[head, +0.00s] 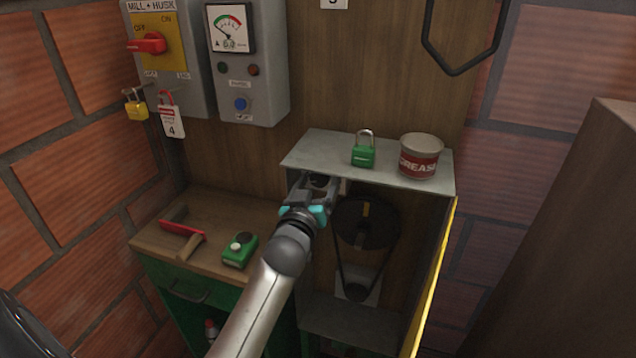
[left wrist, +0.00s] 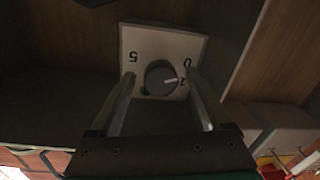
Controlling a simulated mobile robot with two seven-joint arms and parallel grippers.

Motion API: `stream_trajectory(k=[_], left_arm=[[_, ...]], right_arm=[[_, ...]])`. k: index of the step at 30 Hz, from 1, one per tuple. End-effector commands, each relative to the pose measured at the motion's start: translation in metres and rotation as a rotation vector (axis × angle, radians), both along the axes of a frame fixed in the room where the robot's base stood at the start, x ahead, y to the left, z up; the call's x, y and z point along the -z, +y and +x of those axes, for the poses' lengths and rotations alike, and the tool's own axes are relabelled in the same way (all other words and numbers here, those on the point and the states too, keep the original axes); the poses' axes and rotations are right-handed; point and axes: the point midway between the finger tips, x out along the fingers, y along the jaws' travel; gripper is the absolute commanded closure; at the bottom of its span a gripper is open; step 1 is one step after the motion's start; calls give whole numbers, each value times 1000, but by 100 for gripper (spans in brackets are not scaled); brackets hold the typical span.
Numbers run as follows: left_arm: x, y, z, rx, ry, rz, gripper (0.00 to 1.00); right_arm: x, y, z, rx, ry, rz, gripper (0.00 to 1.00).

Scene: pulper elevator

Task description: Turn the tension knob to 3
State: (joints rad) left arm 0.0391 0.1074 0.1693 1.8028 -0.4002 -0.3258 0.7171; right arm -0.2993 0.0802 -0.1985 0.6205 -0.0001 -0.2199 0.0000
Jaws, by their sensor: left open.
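In the left wrist view a round grey tension knob (left wrist: 159,78) sits on a white dial plate (left wrist: 190,45). The plate appears upside down; 5 is at the left and 0 at the right. The knob's white pointer points right, toward a small partly covered digit, away from the 5. A green mark shows beside the knob. My left gripper (head: 318,184) is open at the cabinet's upper left, just under its top; its fingers (left wrist: 161,74) stand on either side of the knob, and I cannot tell whether they touch it. The head view hides the knob. My right gripper is not in view.
A green padlock (head: 363,152) and a grease tin (head: 420,157) stand on the cabinet top (head: 315,150). A belt pulley (head: 366,222) is inside the cabinet. The yellow-edged door (head: 432,280) is at the right. A wooden bench (head: 205,215) with tools is at the left.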

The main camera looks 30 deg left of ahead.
Motion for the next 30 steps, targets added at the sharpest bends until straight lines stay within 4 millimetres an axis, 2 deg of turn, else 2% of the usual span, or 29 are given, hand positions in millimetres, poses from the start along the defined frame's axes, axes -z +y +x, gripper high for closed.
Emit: stream_trajectory(k=[2,22,30], left_arm=[[0,0,0,0,0,0,23],[0,0,0,0,0,0,98],[0,0,0,0,4,13,100]], right_arm=[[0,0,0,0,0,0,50],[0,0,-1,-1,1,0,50],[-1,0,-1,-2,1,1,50]])
